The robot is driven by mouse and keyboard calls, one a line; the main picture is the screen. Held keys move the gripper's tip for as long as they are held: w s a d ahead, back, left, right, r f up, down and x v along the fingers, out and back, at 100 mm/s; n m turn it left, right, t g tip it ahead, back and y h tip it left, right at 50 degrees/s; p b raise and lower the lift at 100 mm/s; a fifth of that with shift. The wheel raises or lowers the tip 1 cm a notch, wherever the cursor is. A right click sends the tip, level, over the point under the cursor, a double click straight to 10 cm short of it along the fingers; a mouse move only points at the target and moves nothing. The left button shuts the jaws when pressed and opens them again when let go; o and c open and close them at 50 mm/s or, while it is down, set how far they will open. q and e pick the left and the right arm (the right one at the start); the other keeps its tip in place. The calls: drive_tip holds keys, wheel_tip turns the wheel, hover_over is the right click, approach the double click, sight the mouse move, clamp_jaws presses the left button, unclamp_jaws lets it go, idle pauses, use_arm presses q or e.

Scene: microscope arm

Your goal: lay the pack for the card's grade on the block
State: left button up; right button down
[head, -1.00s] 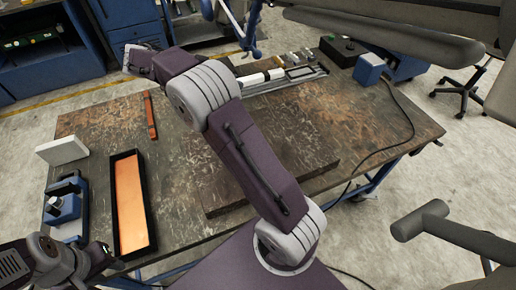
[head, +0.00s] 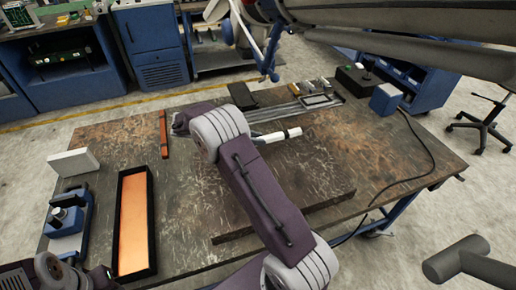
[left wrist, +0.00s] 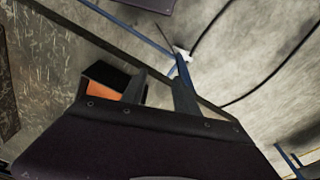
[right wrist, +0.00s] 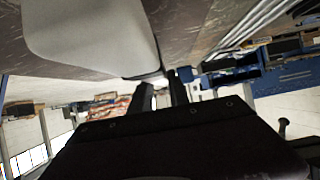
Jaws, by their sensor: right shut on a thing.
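My right arm reaches over the bench. Its gripper (head: 288,135) is behind and to the right of my arm's grey joint, shut on a white bar-like thing (head: 272,138). In the right wrist view the dark fingers (right wrist: 164,84) are close together, with a large pale shape beside them; I cannot tell whether this is the held thing. Several small pieces (head: 309,87) lie beyond the rails; I cannot tell if they are packs. I cannot identify the card or the block. My left gripper (left wrist: 160,88) is open and empty near the bench's front left corner.
A black tray with an orange floor (head: 121,250), a blue device (head: 68,215) and a white slab (head: 72,163) stand at left. Metal rails (head: 285,112) and a blue box (head: 386,98) are at the back. A cable crosses the right side.

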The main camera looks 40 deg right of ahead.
drive_tip(key=shift+d+f, duration=0.1)
drive_tip(key=shift+d, duration=0.15)
wheel_tip(320, 180, down, 4)
drive_tip(key=shift+r, duration=0.25)
drive_tip(key=shift+f, duration=0.4)
drive_tip(key=c, duration=1.3)
unclamp_jaws()
drive_tip(key=shift+o, duration=0.2)
